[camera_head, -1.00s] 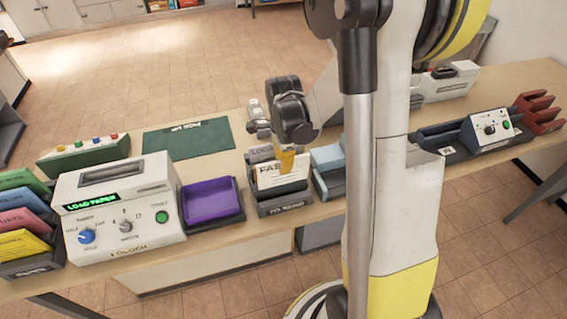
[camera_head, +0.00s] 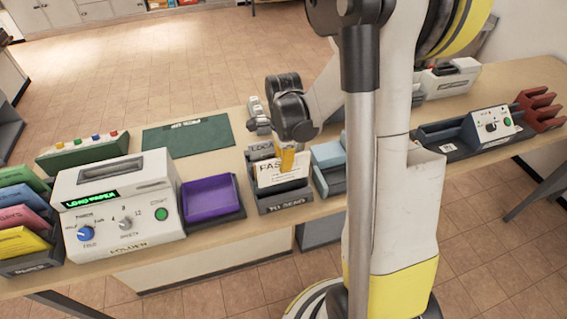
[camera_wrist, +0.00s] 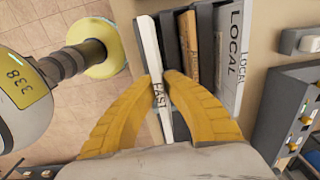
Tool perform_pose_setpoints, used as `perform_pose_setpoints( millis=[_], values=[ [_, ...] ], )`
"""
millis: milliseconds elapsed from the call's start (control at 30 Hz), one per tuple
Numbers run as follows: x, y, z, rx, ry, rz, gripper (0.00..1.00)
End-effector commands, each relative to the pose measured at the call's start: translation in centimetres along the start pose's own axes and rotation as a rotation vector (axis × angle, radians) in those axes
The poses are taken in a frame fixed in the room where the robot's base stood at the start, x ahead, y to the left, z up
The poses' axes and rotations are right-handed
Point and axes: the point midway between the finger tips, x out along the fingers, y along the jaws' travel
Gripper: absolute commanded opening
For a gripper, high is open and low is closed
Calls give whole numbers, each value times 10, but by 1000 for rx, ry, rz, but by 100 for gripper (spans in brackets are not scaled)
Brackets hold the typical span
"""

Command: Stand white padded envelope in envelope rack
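The white padded envelope (camera_head: 270,175), marked "FAST", stands nearly upright at the front of the grey envelope rack (camera_head: 285,204) labelled "TO SEND". Its lower part is hidden by the rack's front wall. My gripper (camera_head: 287,158) reaches down over its top edge. In the wrist view, the yellow fingers of my gripper (camera_wrist: 160,79) close on both faces of the thin white envelope (camera_wrist: 148,45). There it leans slightly against the line of the rack's dark dividers (camera_wrist: 172,45). Whether its bottom edge touches the rack floor is hidden.
A brown envelope (camera_wrist: 189,48) and a white "LOCAL" envelope (camera_wrist: 230,55) stand in slots behind. A purple tray (camera_head: 209,199) is left of the rack, a light-blue tray (camera_head: 328,155) right. The folder machine (camera_head: 118,204) stands farther left.

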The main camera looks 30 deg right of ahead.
Motion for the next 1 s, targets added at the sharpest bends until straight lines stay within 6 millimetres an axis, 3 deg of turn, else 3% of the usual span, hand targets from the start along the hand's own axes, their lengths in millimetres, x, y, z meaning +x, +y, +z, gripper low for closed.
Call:
perform_pose_setpoints(
  millis=[600, 1000],
  values=[
    [40, 0, 0, 0, 0, 0, 0],
    [42, 0, 0, 0, 0, 0, 0]
  ],
)
